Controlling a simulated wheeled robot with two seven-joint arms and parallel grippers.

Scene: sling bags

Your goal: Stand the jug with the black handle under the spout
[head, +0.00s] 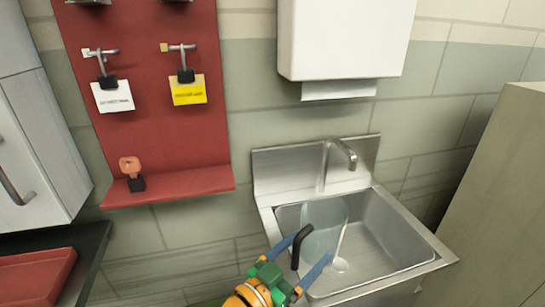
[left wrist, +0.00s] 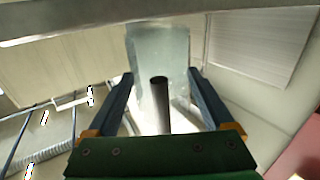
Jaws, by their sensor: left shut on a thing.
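The jug (head: 325,218) is pale and see-through, with a black handle (head: 299,243) on its near side. It is over the left part of the sink basin, below and slightly left of the spout tip (head: 351,162) in the head view. I cannot tell whether its base touches the basin floor. My left gripper (head: 311,248) is shut on the handle, its blue fingers either side of it. The left wrist view shows the jug (left wrist: 158,45) beyond the fingers, with the dark handle (left wrist: 160,100) between them. My right gripper is not in view.
The steel sink (head: 385,240) has raised rims around its basin; its right half is clear. A white dispenser (head: 345,40) hangs above. A red board (head: 145,100) with hooks, tags and a shelf is at left. A beige cabinet (head: 490,200) stands at right, a red tray (head: 35,275) lower left.

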